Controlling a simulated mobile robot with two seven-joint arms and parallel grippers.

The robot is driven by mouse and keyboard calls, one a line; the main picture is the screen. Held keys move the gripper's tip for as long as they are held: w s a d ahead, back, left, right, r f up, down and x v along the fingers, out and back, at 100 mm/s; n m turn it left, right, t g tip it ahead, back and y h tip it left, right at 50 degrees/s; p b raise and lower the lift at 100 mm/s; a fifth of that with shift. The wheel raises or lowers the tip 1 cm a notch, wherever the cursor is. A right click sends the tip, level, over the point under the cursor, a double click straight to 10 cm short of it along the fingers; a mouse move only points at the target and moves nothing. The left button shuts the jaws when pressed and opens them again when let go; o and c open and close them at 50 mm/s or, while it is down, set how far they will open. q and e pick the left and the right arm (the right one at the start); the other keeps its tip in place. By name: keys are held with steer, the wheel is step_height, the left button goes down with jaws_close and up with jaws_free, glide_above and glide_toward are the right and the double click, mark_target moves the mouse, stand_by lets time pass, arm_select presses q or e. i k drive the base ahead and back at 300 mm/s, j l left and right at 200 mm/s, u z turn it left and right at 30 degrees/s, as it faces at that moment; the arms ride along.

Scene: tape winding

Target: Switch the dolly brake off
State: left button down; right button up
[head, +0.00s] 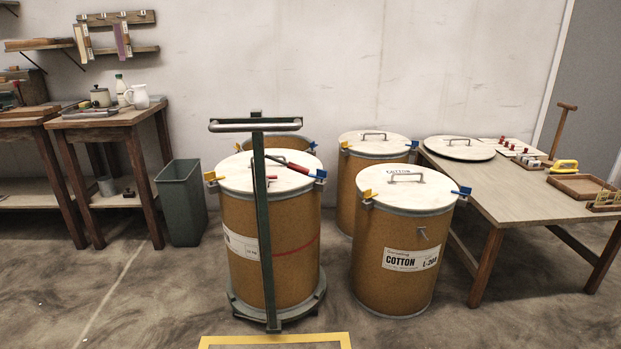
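The dolly (273,317) is a low round green base under the front left drum. Its dark green post (265,230) rises in front of the drum to a grey crossbar handle (255,125). The drum (298,250) is tan with a white lid and stands upright on the dolly. A red-handled piece (297,167) shows at the lid behind the post; I cannot tell whether it belongs to the dolly. I cannot make out a brake or its setting. Neither of my grippers is in view.
A tan drum (397,240) marked COTTON stands to the right, with others behind. Yellow floor marking (275,339) lies in front of the dolly. A table (500,195) stands right, and a bin (182,203) and workbench (105,122) left. The front left floor is clear.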

mark_target(290, 166)
steer(key=i+j+z, duration=0.1)
steer(key=i+z, duration=0.2)
steer(key=i+j+z, duration=0.3)
steer(key=i, duration=0.15)
steer(key=i+j+z, duration=0.3)
steer(key=i+l, duration=0.1)
